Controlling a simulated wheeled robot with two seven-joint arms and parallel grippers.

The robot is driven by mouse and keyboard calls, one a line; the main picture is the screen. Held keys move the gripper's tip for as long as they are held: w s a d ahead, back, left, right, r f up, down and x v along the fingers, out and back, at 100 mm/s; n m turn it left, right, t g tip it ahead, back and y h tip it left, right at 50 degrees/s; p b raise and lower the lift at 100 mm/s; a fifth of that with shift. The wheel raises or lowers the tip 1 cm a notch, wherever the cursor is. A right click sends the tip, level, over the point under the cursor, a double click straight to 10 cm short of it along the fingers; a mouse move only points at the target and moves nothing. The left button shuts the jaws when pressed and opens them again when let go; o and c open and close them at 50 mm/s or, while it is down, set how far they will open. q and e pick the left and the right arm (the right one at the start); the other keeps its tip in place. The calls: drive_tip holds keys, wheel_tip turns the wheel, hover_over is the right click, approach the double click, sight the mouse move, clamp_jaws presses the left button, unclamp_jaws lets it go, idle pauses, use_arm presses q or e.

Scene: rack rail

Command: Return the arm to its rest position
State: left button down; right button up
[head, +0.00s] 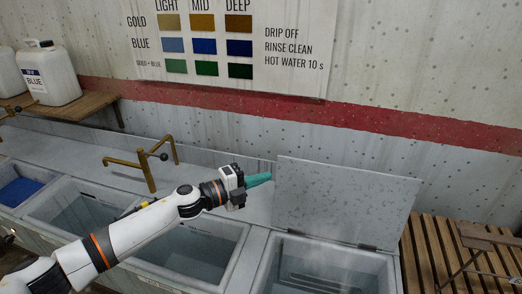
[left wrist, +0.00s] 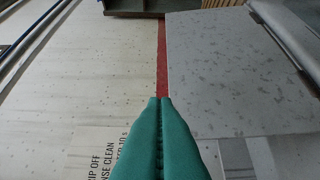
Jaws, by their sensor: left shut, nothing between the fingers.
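My left arm reaches in from the lower left in the head view. Its gripper (head: 268,178) has teal fingers and is held above the basins, just left of the raised lid. In the left wrist view the two teal fingertips (left wrist: 161,99) are pressed together with nothing between them. My right gripper is in neither view.
A grey speckled lid (head: 340,205) stands open behind the right basin (head: 325,268); it also shows in the wrist view (left wrist: 225,75). Brass taps (head: 147,170) rise behind the basins. A white jug (head: 48,75) stands on a shelf at left. A slatted wooden rack (head: 430,250) is at right.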

use_arm(q)
drive_tip(key=s+a+f+n+y, duration=0.5)
drive_tip(key=s+n, duration=0.3)
drive_tip(key=s+a+f+n+y, duration=0.4)
drive_tip(key=s+a+f+n, duration=0.15)
drive_tip(key=s+n, duration=0.3)
drive_tip(key=s+a+f+n+y, duration=0.4)
drive_tip(key=s+f+n+y, duration=0.1)
drive_tip(key=s+n, duration=0.35)
drive_tip(key=s+a+f+n+g+y, duration=0.1)
drive_tip(key=s+a+n+g, duration=0.15)
drive_tip(key=s, duration=0.45)
drive_tip(key=s+a+f+n+g, duration=0.1)
drive_tip(key=s+a+g, duration=0.2)
drive_tip(key=s, duration=0.3)
wheel_tip(320, 180, down, 27)
drive_tip(key=s+a+f+m+g+b, duration=0.1)
drive_tip(key=s+a+f+g, duration=0.1)
drive_tip(key=s+f, duration=1.5)
drive_tip(key=shift+s+a, duration=0.15)
drive_tip(key=shift+a, duration=0.3)
